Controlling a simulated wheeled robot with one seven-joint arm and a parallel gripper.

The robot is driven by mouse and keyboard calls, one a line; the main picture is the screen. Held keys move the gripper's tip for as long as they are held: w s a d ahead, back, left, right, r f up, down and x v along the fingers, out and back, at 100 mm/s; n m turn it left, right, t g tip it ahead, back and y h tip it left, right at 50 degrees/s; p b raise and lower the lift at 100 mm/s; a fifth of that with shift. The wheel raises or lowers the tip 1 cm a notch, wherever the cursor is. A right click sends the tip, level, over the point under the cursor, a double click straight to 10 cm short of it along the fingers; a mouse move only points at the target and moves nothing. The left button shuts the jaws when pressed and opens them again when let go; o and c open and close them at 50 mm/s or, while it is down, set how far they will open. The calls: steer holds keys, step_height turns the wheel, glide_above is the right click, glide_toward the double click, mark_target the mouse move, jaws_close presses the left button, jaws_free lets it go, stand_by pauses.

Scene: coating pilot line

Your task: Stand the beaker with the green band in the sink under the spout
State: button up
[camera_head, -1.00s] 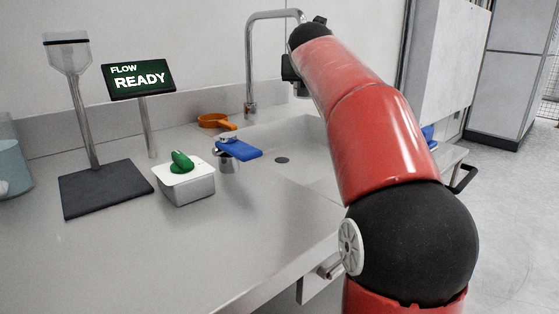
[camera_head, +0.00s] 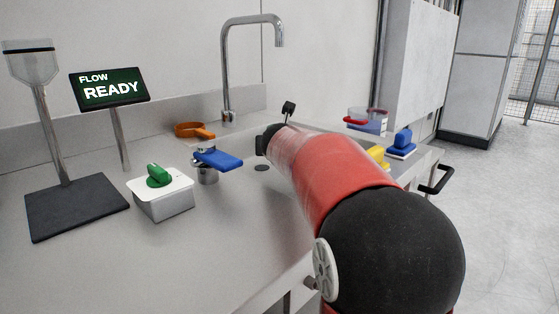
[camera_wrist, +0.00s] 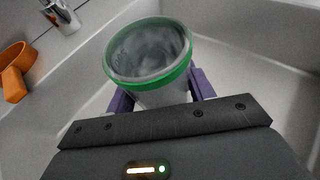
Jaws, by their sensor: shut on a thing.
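The beaker with the green band (camera_wrist: 150,62) is held in my gripper (camera_wrist: 162,94) in the wrist view, with a purple finger on each side. Its open mouth faces the wrist camera and the green band runs near the rim. The sink's pale walls (camera_wrist: 270,60) surround it; I cannot tell whether its base touches the floor. In the head view my arm hides the beaker, the gripper and most of the sink. The spout (camera_head: 278,40) arches over the sink from the back. Part of the tap shows in the wrist view (camera_wrist: 60,14).
An orange scoop-like item (camera_head: 196,131) lies by the tap, with a blue lever (camera_head: 219,159) in front. A white box with a green knob (camera_head: 160,183) and a READY sign (camera_head: 110,88) stand left. Right of my arm are a red-banded vessel (camera_head: 368,120) and blue (camera_head: 402,143) and yellow (camera_head: 378,156) items.

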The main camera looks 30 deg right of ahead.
steer(key=shift+f+b, duration=0.55)
steer(key=shift+f, duration=1.3)
steer(key=shift+f, duration=0.1)
steer(key=o, duration=1)
steer(key=shift+s+a+r, duration=0.1)
steer(key=shift+s+r, duration=0.05)
steer(key=shift+r, duration=0.1)
steer(key=p+v, duration=0.1)
steer(key=v, duration=1)
steer(key=shift+s+a+r, duration=0.15)
steer(key=shift+s, duration=0.1)
steer(key=shift+r, duration=0.1)
